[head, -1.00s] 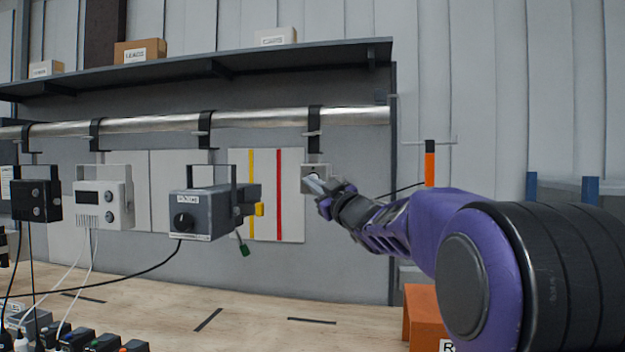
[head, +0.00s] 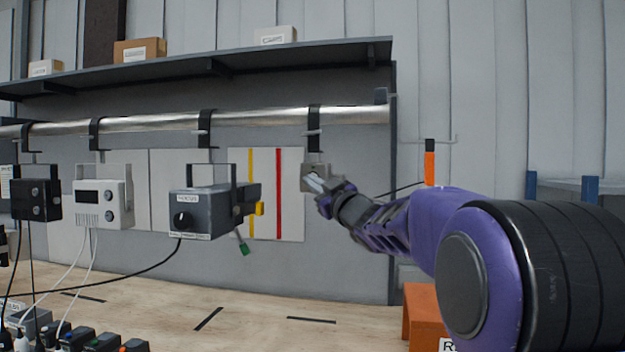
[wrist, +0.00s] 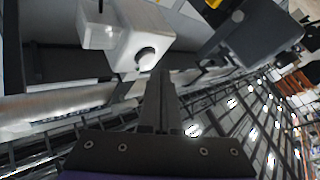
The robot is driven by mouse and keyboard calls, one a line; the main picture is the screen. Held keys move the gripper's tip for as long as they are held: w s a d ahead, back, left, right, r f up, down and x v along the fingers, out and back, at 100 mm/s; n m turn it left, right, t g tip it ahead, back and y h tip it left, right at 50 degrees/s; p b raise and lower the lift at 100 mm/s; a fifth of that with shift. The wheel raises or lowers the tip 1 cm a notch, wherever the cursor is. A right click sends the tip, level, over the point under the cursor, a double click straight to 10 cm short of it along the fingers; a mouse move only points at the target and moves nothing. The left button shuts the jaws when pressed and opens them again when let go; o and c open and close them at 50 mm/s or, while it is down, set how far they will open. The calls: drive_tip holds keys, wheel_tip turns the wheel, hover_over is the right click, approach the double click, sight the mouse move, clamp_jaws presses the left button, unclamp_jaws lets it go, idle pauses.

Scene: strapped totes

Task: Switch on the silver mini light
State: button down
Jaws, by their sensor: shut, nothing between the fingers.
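The silver mini light (head: 307,171) is a small box hanging from the right-hand clamp on the metal pipe. My gripper (head: 317,184) is in front of it and hides part of its face. In the wrist view the light (wrist: 145,32) is a pale box with a round dark-rimmed knob (wrist: 146,59) on its near side. My gripper (wrist: 160,74) is shut and empty, with its fingertips just beside the knob. I cannot tell whether they touch it.
Other clamped fixtures hang to the left: a dark grey one (head: 205,213), a white one (head: 103,205) and a black one (head: 37,200). A shelf (head: 200,68) runs above the pipe (head: 260,118). An orange box (head: 421,312) stands below my arm.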

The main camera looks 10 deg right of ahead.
drive_tip(key=shift+w, duration=0.1)
idle(0.7)
drive_tip(key=shift+w+d, duration=0.15)
drive_tip(key=shift+w, duration=0.15)
drive_tip(key=shift+w+d+p, duration=0.15)
drive_tip(key=shift+w+p, duration=0.2)
drive_tip(key=shift+p, duration=0.15)
idle(0.5)
idle(0.3)
drive_tip(key=shift+s+a+b, duration=0.3)
drive_tip(key=shift+s+b, duration=0.15)
drive_tip(key=shift+s, duration=0.35)
drive_tip(key=s, duration=0.1)
drive_tip(key=s+a+b, duration=0.1)
drive_tip(key=s, duration=0.1)
drive_tip(key=s+a+b, duration=0.1)
drive_tip(key=shift+s, duration=0.25)
